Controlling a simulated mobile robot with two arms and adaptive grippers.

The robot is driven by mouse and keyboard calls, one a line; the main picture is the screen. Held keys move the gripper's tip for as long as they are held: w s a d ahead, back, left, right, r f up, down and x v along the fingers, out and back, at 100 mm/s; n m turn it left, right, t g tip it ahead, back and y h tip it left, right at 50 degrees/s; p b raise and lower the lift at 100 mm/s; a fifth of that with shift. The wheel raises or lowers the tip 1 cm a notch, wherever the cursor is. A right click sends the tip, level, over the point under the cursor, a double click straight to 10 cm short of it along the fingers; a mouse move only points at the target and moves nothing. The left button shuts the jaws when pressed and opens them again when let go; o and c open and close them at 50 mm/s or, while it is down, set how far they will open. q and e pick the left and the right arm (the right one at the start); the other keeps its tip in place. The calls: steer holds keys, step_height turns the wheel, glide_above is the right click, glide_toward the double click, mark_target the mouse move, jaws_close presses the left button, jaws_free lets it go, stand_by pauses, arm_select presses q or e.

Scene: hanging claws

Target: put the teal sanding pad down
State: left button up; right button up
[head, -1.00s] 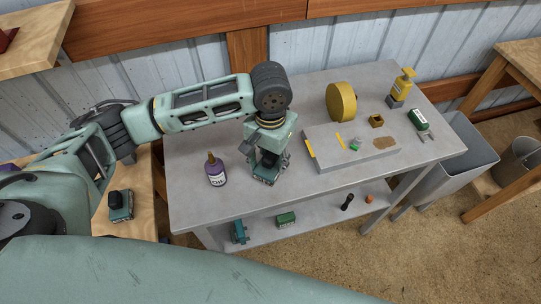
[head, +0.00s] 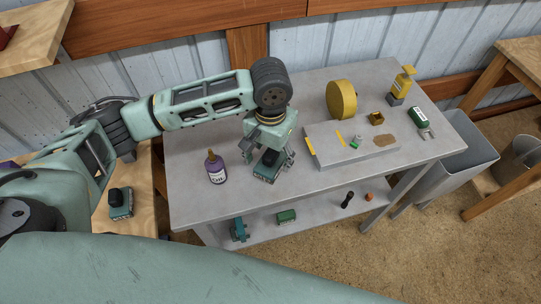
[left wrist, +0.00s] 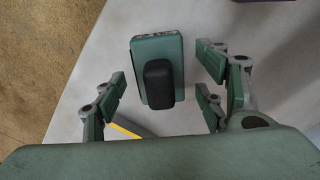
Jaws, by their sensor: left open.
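The teal sanding pad (head: 265,174) with its black knob lies on the grey table (head: 200,200), right of the purple oil bottle. In the left wrist view the pad (left wrist: 143,50) and its black grip (left wrist: 158,83) show between the spread fingers, with a gap on both sides. My left gripper (head: 270,158) is open just above the pad, pointing down; it also shows in the left wrist view (left wrist: 160,88). My right gripper is in neither view.
The oil bottle (head: 216,168) stands close left of the pad. A raised grey slab (head: 320,160) with small items lies to the right. A similar teal block with a black knob (head: 120,203) sits on the wooden surface at left. The table's front edge is near the pad.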

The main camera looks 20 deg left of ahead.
mark_target(271, 153)
arm_select(q)
step_height(271, 153, up, 12)
steer(key=b, duration=0.1)
steer(key=shift+f, duration=0.15)
stand_by(0.6)
